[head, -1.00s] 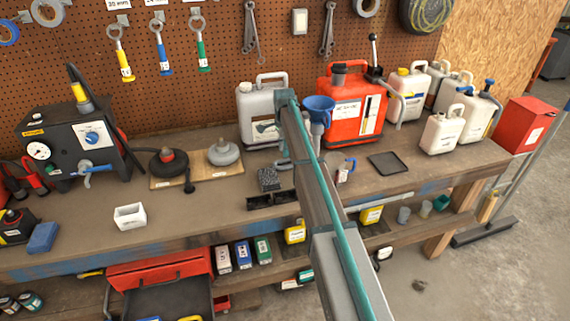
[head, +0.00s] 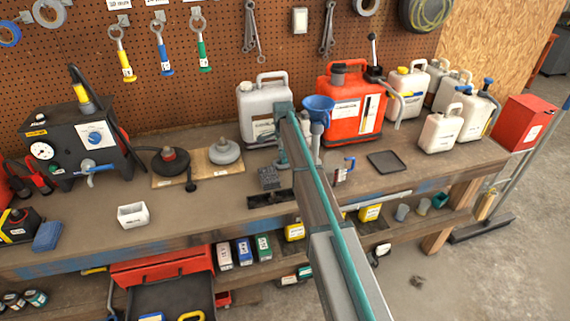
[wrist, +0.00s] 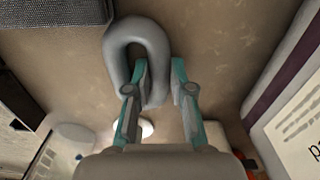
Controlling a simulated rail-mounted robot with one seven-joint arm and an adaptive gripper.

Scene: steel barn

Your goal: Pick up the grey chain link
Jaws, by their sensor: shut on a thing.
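The grey chain link (wrist: 116,48) is a thick, smooth, rounded loop in the wrist view, over the brown bench top. My gripper (wrist: 159,70) has its two teal-and-grey fingers on either side of the link's right limb, shut on it. The link's lower end is partly hidden behind the left finger. In the head view my gripper (head: 282,158) points down at the bench in front of the grey jerrycan, and I cannot make out the link there. Whether the link touches the bench is unclear.
The grey jerrycan (head: 262,108) stands close behind my gripper. The red can (head: 352,110) and blue funnel (head: 318,106) are close on the right. A dark textured block (head: 269,178) is just left. The bench front is clear near the white box (head: 133,215).

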